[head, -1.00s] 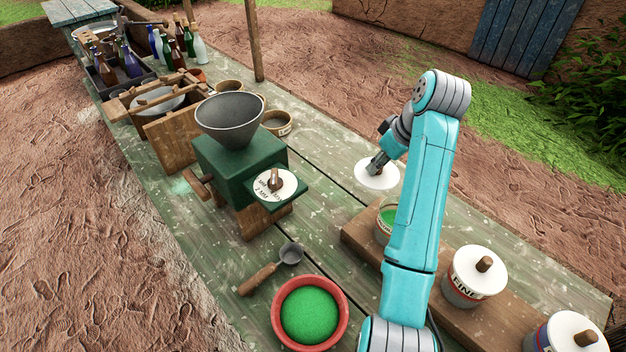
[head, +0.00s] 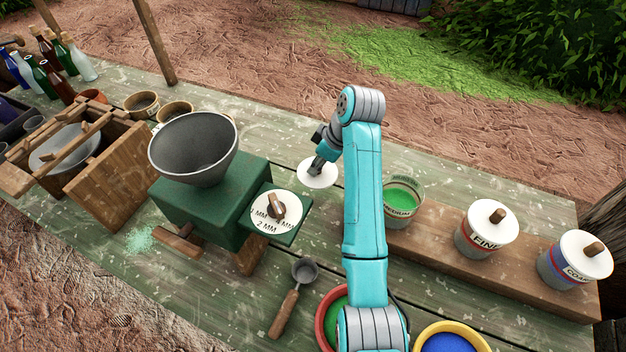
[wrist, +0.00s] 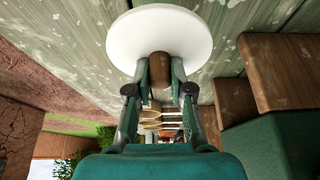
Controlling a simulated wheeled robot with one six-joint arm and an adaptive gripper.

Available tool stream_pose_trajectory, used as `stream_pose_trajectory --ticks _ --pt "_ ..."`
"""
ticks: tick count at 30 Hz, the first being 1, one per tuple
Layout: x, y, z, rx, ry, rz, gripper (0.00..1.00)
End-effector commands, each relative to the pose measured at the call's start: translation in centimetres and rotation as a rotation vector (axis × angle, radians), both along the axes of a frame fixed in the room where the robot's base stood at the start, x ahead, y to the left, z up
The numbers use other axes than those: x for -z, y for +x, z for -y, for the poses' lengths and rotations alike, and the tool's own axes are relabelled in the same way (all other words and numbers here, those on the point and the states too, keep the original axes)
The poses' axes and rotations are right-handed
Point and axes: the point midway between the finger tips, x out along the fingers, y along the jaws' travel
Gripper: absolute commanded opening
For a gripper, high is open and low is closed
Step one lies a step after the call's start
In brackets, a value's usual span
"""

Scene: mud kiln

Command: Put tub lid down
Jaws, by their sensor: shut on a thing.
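The tub lid (head: 311,178) is a round white disc with a wooden knob. In the wrist view the white lid (wrist: 160,36) fills the top middle, with its brown knob between my fingers. My gripper (head: 318,166) is shut on the knob, and it also shows in the wrist view (wrist: 160,72). The lid is over the green table, left of the open MEDIUM tub (head: 401,203), which holds green grains. I cannot tell whether the lid touches the table.
Lidded FINE (head: 478,240) and COARSE (head: 562,270) tubs stand on a wooden plank (head: 440,235). A green grinder (head: 210,205) with a dial stands left of the lid. A scoop (head: 290,300), a red bowl (head: 325,325) and a yellow-rimmed bowl (head: 470,333) are in front. Table behind the lid is clear.

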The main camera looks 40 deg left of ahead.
Motion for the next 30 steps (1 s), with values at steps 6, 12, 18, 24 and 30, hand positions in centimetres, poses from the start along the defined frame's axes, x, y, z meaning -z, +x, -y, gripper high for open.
stream_pose_trajectory --ticks 6,12,18,24,30 --pt "2.1 0.0 0.0 0.001 0.000 0.000 0.00" --pt "5.0 -0.1 0.0 0.000 -0.002 -0.003 0.00" --pt "6.5 0.0 -0.1 0.000 0.001 0.000 0.00" --pt "6.4 0.0 0.0 0.000 0.001 0.000 0.00" --pt "6.7 0.0 0.0 0.000 0.000 0.000 0.41"
